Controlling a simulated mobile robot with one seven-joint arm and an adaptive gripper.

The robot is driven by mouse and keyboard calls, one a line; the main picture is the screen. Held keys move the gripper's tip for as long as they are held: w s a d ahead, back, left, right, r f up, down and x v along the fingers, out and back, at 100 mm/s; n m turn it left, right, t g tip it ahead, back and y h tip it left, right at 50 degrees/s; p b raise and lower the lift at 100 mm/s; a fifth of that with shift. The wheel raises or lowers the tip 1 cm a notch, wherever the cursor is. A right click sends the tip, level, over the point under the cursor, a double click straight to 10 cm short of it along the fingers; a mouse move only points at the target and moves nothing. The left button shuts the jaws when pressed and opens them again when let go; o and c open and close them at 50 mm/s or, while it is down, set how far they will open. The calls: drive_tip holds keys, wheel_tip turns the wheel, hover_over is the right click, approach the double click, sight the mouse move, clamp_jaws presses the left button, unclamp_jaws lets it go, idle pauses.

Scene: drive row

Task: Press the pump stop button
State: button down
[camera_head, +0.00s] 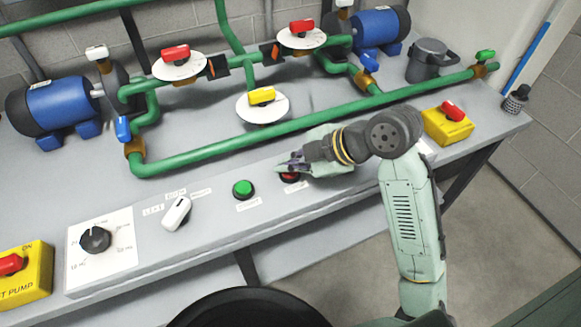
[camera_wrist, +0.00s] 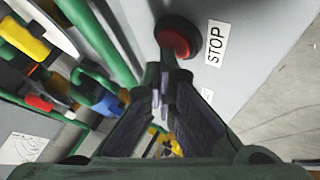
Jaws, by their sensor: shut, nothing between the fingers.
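The red stop button (camera_head: 290,176) sits on the sloped grey panel, partly hidden behind my gripper in the head view. In the wrist view the red button (camera_wrist: 177,42) has a dark collar, and a white STOP label (camera_wrist: 215,44) is to its right. My gripper (camera_head: 284,168) is shut and empty above the panel at the button. In the wrist view its fingertips (camera_wrist: 167,68) overlap the lower edge of the button's collar. I cannot tell whether they touch it.
A green button (camera_head: 243,188) is left of the red one, then a white switch (camera_head: 177,212) and a black dial (camera_head: 96,239). A green pipe (camera_head: 270,128) runs behind. Yellow boxes with red switches stand at right (camera_head: 448,124) and far left (camera_head: 24,273).

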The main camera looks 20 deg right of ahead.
sight(290, 174)
drive_tip(key=shift+r, duration=0.5)
wheel_tip(290, 174, up, 6)
drive_tip(key=p, duration=0.3)
drive_tip(key=shift+p, duration=0.4)
drive_tip(key=shift+d, duration=0.1)
idle(0.6)
